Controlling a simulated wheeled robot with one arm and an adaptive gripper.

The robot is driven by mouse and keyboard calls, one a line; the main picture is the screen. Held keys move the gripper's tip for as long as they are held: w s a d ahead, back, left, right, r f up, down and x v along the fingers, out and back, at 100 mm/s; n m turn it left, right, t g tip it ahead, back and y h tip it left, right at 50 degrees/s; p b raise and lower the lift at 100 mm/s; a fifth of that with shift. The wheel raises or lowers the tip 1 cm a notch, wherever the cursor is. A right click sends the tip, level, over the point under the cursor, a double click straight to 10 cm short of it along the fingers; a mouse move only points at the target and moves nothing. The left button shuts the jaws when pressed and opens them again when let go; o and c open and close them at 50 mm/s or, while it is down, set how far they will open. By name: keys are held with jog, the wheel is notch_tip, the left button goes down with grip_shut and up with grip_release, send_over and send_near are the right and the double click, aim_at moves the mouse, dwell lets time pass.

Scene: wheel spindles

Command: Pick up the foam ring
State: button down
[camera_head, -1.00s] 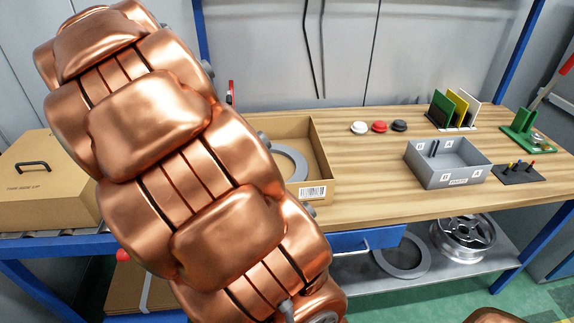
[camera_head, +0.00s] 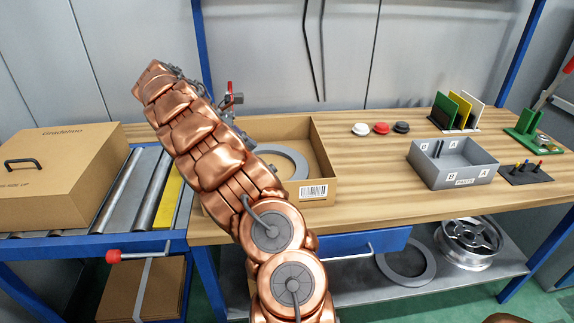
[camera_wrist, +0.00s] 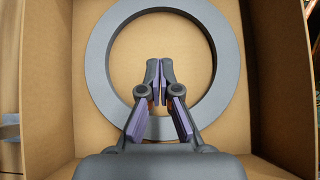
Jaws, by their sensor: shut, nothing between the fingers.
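A grey foam ring (camera_wrist: 98,55) lies flat on the floor of an open cardboard box (camera_wrist: 262,80) in the wrist view. My gripper (camera_wrist: 158,100) is over the ring's near part, its fingertips pointing into the ring's open middle. The fingers are shut with nothing held between them. I cannot tell the exact height of the fingers above the ring. In the head view the ring (camera_head: 295,160) shows partly inside the cardboard box (camera_head: 325,165) on the workbench; my arm hides the box's left part and my gripper.
A closed cardboard box (camera_head: 60,180) stands on a roller conveyor (camera_head: 140,190) at left. A grey bin (camera_head: 465,175), coloured caps (camera_head: 380,128) and a plate rack (camera_head: 455,112) are on the bench's right. Another grey ring (camera_head: 408,265) and a wheel (camera_head: 470,243) lie on the lower shelf.

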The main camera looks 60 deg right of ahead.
aim_at(300, 164)
jog(key=shift+d+f, duration=0.5)
jog(key=shift+f, duration=0.1)
jog(key=shift+s+d+f, duration=0.15)
jog(key=shift+d+f, duration=0.05)
jog(key=shift+f, duration=0.1)
jog(key=x, duration=0.9)
jog(key=shift+r, duration=0.1)
jog(key=shift+s+d+p, duration=0.35)
jog(key=shift+s+d, duration=0.3)
jog(key=shift+s, duration=0.3)
jog(key=shift+s+d, duration=0.55)
jog(key=shift+s, duration=0.1)
jog(key=shift+s+d+r+p, duration=0.1)
jog(key=shift+s+d+p, duration=0.15)
jog(key=shift+p, duration=0.35)
jog(key=shift+s+d+p, duration=0.45)
jog(key=shift+s+p, duration=0.15)
jog(key=shift+p, duration=0.1)
jog(key=shift+s+d+f+p, duration=0.2)
jog(key=shift+s+d+p, duration=0.4)
jog(key=shift+s+d, duration=0.5)
